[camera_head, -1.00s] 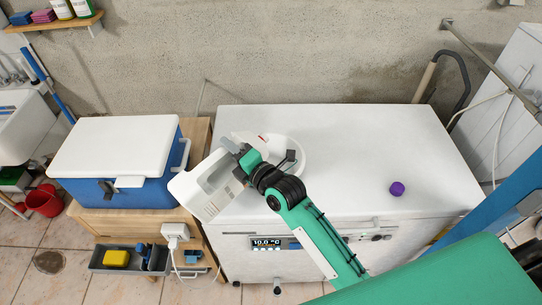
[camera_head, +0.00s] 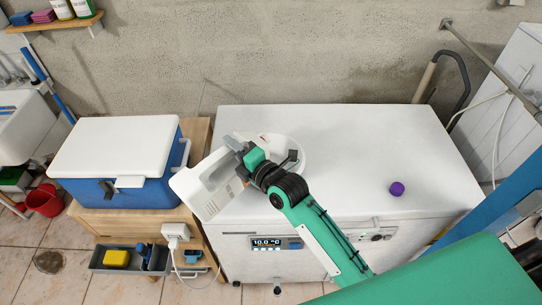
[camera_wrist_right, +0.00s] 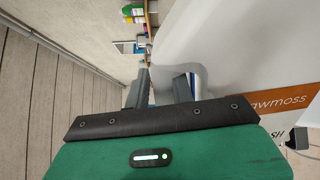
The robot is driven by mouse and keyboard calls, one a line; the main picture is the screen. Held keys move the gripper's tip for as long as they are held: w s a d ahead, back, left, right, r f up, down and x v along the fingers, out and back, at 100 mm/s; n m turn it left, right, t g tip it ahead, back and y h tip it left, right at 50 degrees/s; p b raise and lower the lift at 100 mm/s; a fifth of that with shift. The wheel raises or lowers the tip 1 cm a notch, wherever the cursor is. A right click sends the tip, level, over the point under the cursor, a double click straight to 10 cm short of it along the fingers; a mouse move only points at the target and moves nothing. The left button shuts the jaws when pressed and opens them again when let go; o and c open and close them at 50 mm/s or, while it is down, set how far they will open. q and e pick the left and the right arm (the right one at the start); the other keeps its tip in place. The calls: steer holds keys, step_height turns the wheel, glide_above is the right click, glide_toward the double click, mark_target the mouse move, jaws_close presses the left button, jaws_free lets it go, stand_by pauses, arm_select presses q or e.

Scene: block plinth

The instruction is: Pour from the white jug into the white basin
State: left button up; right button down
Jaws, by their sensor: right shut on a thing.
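The white jug (camera_head: 205,190) is tilted well over, with its base to the lower left and its upper end towards the white basin (camera_head: 298,150). My right gripper (camera_head: 240,152) is shut on the jug's handle. In the right wrist view the fingers (camera_wrist_right: 165,88) close around the handle, beside the jug's white wall (camera_wrist_right: 235,45) with an orange label. The basin sits on the white chest freezer's lid and is partly hidden by my gripper and wrist. The jug's mouth is not clear, and I cannot see any liquid stream. My left gripper is not in view.
The freezer lid (camera_head: 370,140) is mostly clear, with a purple object (camera_head: 397,188) near its front right. A blue cooler (camera_head: 110,190) with a white lid stands left on a wooden stand. A concrete wall (camera_head: 290,60) rises behind.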

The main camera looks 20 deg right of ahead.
mark_target(244, 139)
steer(key=shift+w+d+r+m+p, duration=0.15)
steer(key=shift+w+d+m+p, duration=0.25)
steer(key=shift+m, duration=0.3)
steer(key=shift+w+d+r+m+p, duration=0.1)
steer(key=shift+d+m+p, duration=0.1)
steer(key=shift+d+m, duration=0.4)
stand_by(2.5)
steer(key=shift+w+d+m, duration=0.35)
steer(key=shift+d+m, duration=0.25)
steer(key=shift+m, duration=0.3)
stand_by(2.5)
